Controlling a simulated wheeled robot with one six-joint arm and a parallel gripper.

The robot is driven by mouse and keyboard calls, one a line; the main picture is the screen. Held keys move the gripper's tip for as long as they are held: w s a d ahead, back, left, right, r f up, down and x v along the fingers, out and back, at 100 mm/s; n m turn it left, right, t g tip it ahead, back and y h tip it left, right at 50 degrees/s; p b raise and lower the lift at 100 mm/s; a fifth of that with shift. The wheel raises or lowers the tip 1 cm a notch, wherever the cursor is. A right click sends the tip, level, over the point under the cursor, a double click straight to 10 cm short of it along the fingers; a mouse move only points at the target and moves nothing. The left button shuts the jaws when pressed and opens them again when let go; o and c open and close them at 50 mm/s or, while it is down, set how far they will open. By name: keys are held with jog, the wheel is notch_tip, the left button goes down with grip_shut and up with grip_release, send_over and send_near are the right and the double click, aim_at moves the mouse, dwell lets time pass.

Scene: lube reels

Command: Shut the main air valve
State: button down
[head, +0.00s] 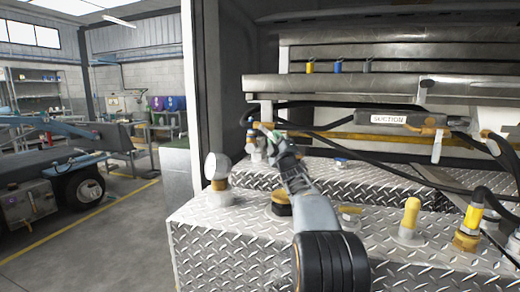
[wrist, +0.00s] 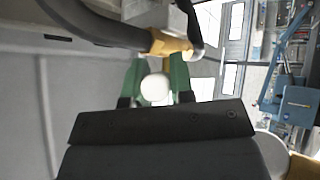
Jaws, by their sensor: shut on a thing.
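My gripper (head: 268,137) reaches in over the diamond-plate deck, to the left end of the brass pipe. In the wrist view my gripper (wrist: 157,74) has its green fingers on both sides of a white rounded knob (wrist: 155,89), shut on it. A brass fitting (wrist: 168,43) with a black hose (wrist: 100,22) lies just beyond the fingertips. In the head view the black hose (head: 246,116) bends down beside my gripper. My gripper hides most of the knob there. No label for the main air valve is readable, and the valve's lever position is unclear.
A yellow-capped fitting (head: 410,213) and a brass coupling (head: 469,228) stand on the deck to the right. A SUCTION label (head: 388,119) hangs behind. Open floor (head: 115,235) lies left.

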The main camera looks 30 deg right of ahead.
jog(key=shift+f+m, duration=0.25)
jog(key=shift+m, duration=0.05)
jog(key=c, duration=1)
grip_release()
jog(key=shift+r, duration=0.1)
jog(key=shift+a+r, duration=0.1)
